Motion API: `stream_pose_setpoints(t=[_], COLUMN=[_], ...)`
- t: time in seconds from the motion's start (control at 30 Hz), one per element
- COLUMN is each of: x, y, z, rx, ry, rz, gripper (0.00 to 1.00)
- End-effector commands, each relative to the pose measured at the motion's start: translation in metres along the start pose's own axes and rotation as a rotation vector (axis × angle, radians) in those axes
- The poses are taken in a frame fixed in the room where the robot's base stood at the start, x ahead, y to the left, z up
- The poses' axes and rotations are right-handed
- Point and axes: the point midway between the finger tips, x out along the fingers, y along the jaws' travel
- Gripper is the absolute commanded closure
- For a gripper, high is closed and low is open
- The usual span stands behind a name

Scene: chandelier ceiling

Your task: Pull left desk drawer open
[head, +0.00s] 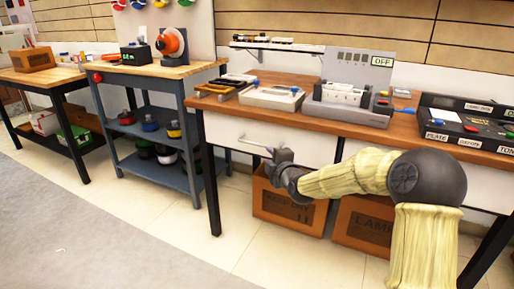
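The left desk drawer (225,132) is a white front under the wooden top of the desk (222,104) at the middle right. It looks shut. A thin silver bar handle (250,142) runs across its middle. My gripper (277,154) is at the right end of this handle, with my arm reaching in from the lower right. It is small and dark here. I cannot tell whether its fingers are around the handle or only beside it, or whether they are open. My arm hides part of the desk front to the right.
Cardboard boxes (285,208) stand on the floor under the desk, close below my gripper. Devices such as a grey unit with an OFF sign (352,72) stand on the desktop. A blue-grey shelf cart (146,128) is to the left.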

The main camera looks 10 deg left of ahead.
Motion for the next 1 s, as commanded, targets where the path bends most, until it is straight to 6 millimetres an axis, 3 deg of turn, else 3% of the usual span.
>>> stream_pose_setpoints(t=[0.4, 1.0], x=[0.058, 0.123], y=[-0.003, -0.001], z=[0.000, 0.000], rx=[0.002, 0.001], ry=[0.001, 0.000], rz=[0.000, 0.000], gripper=[0.69, 0.69])
